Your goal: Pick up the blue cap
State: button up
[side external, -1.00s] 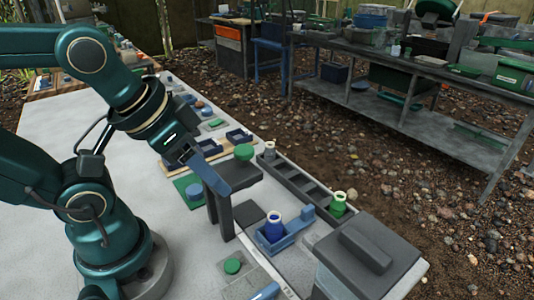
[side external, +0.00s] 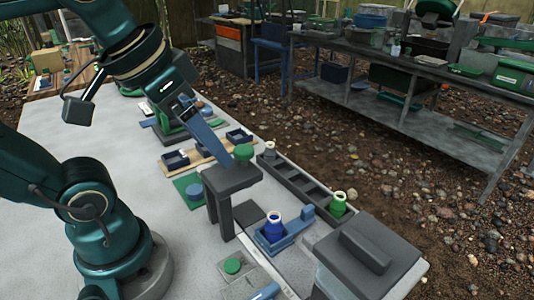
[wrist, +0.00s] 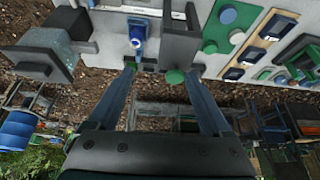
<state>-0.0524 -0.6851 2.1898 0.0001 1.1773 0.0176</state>
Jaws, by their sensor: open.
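A round blue cap (side external: 193,191) lies on a green mat (side external: 181,182) left of a dark grey stand (side external: 232,178). In the wrist view, a blue disc that looks like this cap (wrist: 228,15) shows near the top, beyond the right finger. My gripper (wrist: 161,71) is open with nothing between its two long blue fingers. The other finger is mostly hidden there.
A blue bottle (side external: 273,228) stands in a blue holder right of the stand. A dark rack (side external: 308,188) carries a green bottle (side external: 338,206) and a grey one. The pale tabletop (side external: 95,150) is largely clear at left.

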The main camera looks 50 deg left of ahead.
jog(key=w+a+n+g, duration=0.2)
jog(key=a+n+g, duration=0.1)
jog(key=a, duration=0.5)
jog(key=n+g, duration=0.2)
jog(key=n, duration=0.1)
send_near(194, 189)
notch_tip(194, 189, down, 3)
jog(key=shift+w+r, duration=0.1)
jog(key=shift+r, duration=0.05)
jog(key=shift+f, duration=2.95)
grip_shut()
